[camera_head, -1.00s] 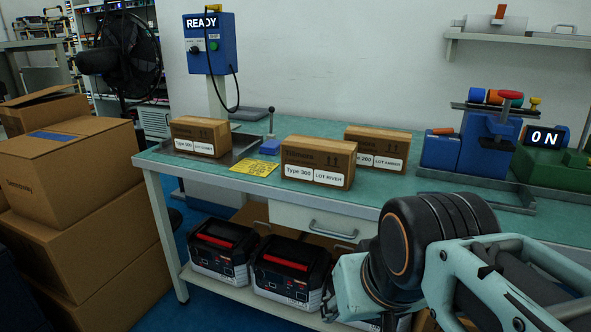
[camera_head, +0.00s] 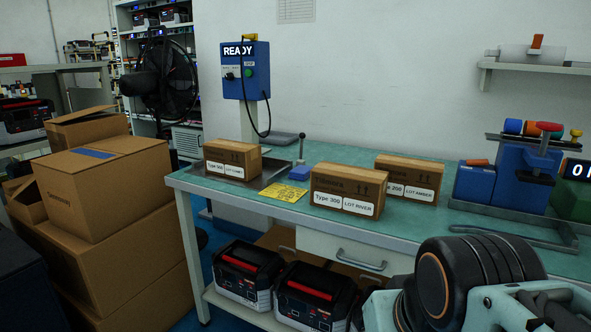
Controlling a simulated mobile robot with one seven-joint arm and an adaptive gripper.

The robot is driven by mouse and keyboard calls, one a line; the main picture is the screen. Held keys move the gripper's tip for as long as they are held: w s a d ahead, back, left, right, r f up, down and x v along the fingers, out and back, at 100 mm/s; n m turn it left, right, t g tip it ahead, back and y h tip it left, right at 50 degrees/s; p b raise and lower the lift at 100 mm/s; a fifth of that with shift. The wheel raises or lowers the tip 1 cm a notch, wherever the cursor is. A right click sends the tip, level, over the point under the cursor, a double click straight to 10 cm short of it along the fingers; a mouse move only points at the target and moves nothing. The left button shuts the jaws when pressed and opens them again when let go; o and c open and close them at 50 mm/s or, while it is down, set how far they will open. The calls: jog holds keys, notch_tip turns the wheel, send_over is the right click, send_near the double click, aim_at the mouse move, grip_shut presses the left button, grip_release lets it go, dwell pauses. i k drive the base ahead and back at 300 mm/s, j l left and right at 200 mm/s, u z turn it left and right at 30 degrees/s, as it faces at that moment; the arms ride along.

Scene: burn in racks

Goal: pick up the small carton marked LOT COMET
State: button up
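Three small brown cartons stand on the green bench top. The middle carton (camera_head: 347,187) reads Type 300, LOT RIVER. The right carton (camera_head: 408,178), a little behind it, reads Type 200, LOT AMBER. My arm shows at the lower right, in front of the bench and well apart from the cartons. Its gripper fingers are not in the frame.
A yellow note (camera_head: 272,191) and a blue block with an upright lever (camera_head: 299,173) lie between the left and middle cartons. A blue READY box (camera_head: 246,72) stands behind. Large boxes (camera_head: 105,185) are stacked left of the bench (camera_head: 330,220). Blue and green machines (camera_head: 510,180) occupy its right side.

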aim_at(243, 161)
jog(key=i+j+z, duration=0.2)
jog(key=i+j, duration=0.2)
jog(key=i+j+z, duration=0.2)
jog(key=i+j, duration=0.25)
jog(key=i+j+z, duration=0.15)
jog(key=i+j, duration=0.2)
jog(key=j, duration=0.25)
